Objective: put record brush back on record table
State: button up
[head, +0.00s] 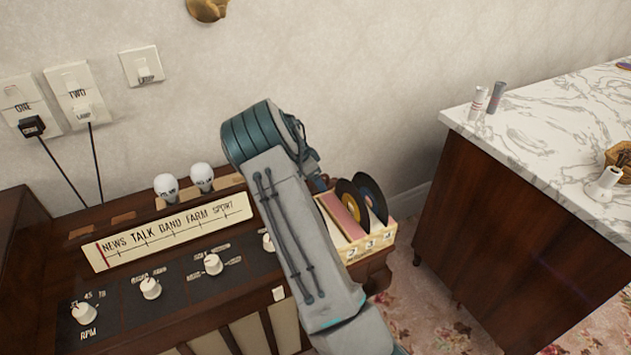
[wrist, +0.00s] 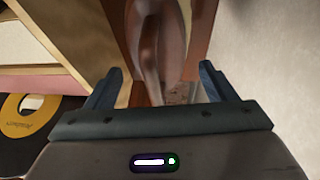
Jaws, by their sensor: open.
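I cannot make out a record brush in either view. A wooden cabinet (head: 185,283) with a dial strip and knobs fills the lower left of the head view; I cannot tell whether it is the record table. My gripper (wrist: 160,72) is open in the wrist view, its fingers apart. A smooth brown curved shape (wrist: 157,38) lies beyond the fingers; I cannot tell what it is or whether it is between them. In the head view my arm hides the gripper and part of the cabinet's right side.
A box (head: 385,237) of records stands right of my arm; a yellow-labelled record (wrist: 28,115) shows at left in the wrist view. Two white bulbs (head: 184,182) stand on the cabinet. A marble-topped counter (head: 560,125) at right holds small bottles (head: 487,98) and a basket (head: 621,157).

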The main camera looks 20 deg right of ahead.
jog(key=s+p+v, duration=0.1)
jog(key=p+v, duration=0.1)
jog(key=v, duration=0.9)
jog(key=s+a+r+n+t+y, duration=0.1)
jog(key=s+a+r+n, duration=0.2)
jog(key=s, duration=0.3)
jog(key=s+a+r+n+y, duration=0.2)
jog(key=s+r+n, duration=0.1)
jog(key=s+r, duration=0.15)
jog(key=s+a+r+n+t+y, duration=0.1)
jog(key=s+a+r+n, duration=0.15)
jog(key=s, duration=0.35)
jog(key=s+a+n, duration=0.3)
jog(key=s+n, duration=0.1)
jog(key=s, duration=0.5)
jog(key=s+a+n+t, duration=0.1)
jog(key=s+a+n, duration=0.2)
jog(key=s, duration=0.6)
jog(key=shift+a+n+b, duration=0.3)
jog(key=shift+a+n, duration=0.1)
jog(key=shift+n, duration=0.55)
notch_tip(320, 180, up, 18)
jog(key=t+p, duration=0.1)
jog(key=p, duration=1.5)
jog(key=shift+a+f, duration=0.1)
jog(key=shift+a, duration=0.05)
